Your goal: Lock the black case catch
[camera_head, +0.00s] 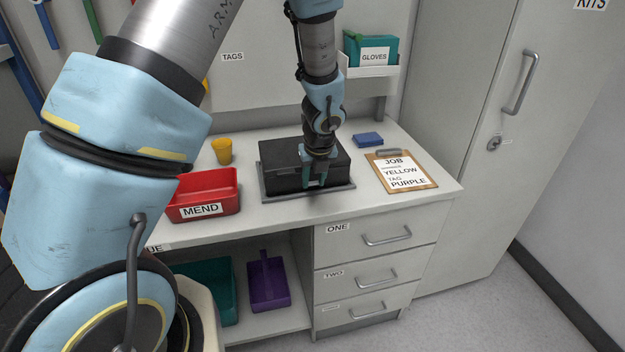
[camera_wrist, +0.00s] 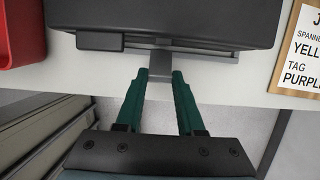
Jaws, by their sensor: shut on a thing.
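The black case (camera_head: 285,165) sits closed on a grey tray or mat (camera_head: 275,197) on the workbench. In the wrist view the case (camera_wrist: 200,18) fills the top. My gripper (camera_head: 316,182) points down at the front face of the case, right of its middle. In the wrist view my gripper's green fingers (camera_wrist: 163,73) close on a small grey catch tab (camera_wrist: 160,60) at the case's front edge. A second dark block (camera_wrist: 100,41) shows on the front to the left, apart from the fingers. The fingers partly hide the tab, and I cannot tell whether it is latched.
A red MEND bin (camera_head: 205,195) and a yellow cup (camera_head: 222,150) stand left of the case. A blue block (camera_head: 368,139) and a clipboard (camera_head: 402,172) lie to the right. Drawers (camera_head: 380,238) are below the bench's front edge. A tall cabinet (camera_head: 480,120) stands at right.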

